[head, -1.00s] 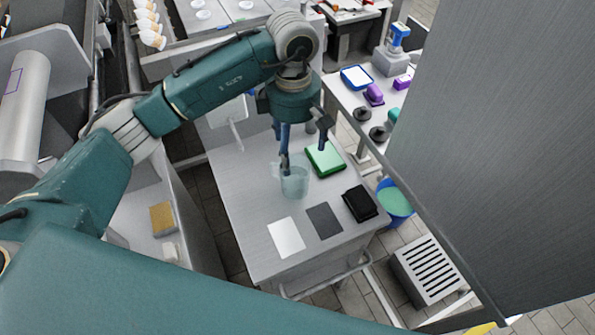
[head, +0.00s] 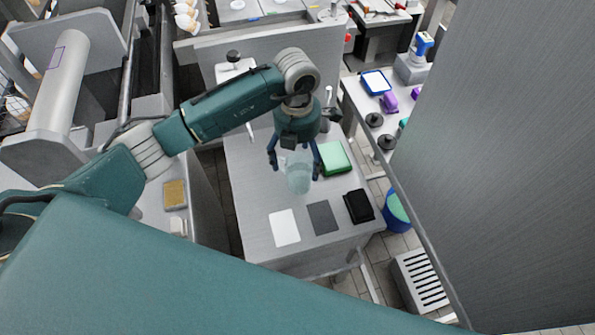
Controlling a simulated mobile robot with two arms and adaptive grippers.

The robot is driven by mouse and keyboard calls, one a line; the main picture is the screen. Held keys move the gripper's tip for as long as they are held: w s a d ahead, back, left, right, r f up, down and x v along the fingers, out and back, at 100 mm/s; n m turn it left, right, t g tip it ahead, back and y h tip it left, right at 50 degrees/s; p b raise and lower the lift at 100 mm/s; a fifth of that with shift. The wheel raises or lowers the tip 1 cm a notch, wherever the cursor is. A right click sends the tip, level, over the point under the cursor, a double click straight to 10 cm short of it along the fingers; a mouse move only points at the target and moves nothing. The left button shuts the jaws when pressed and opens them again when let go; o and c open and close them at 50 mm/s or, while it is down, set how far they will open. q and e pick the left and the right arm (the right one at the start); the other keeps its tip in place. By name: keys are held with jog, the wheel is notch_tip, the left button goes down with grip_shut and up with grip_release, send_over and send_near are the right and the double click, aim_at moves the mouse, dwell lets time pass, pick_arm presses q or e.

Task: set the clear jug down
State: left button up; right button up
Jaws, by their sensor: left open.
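The clear jug (head: 299,181) stands upright on the grey table (head: 250,222), in the middle of the head view. My left gripper (head: 294,172) is open right above and behind the jug, with one finger to each side of it. I cannot tell whether a finger touches the jug. The right gripper is not in view.
A green box (head: 333,158) lies right of the jug. A white card (head: 284,228), a dark grey card (head: 323,217) and a black folded item (head: 358,205) lie in front of it. A blue bin (head: 397,214) stands on the floor at right.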

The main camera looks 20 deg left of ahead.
aim_at(301, 169)
pick_arm(q)
jog(key=f, duration=0.1)
jog(key=f+p, duration=0.1)
jog(key=f, duration=0.1)
jog(key=f+p, duration=0.1)
jog(key=shift+w+d+f, duration=0.1)
jog(key=shift+d+f, duration=0.1)
jog(key=shift+d, duration=0.1)
jog(key=shift+f, duration=0.4)
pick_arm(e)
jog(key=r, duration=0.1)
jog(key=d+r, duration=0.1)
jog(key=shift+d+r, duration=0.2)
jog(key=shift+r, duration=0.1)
pick_arm(q)
jog(key=shift+c, duration=0.5)
jog(key=c, duration=1.5)
jog(key=shift+c, duration=0.2)
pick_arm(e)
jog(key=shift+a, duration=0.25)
pick_arm(q)
jog(key=shift+w+r, duration=0.1)
jog(key=shift+r, duration=0.05)
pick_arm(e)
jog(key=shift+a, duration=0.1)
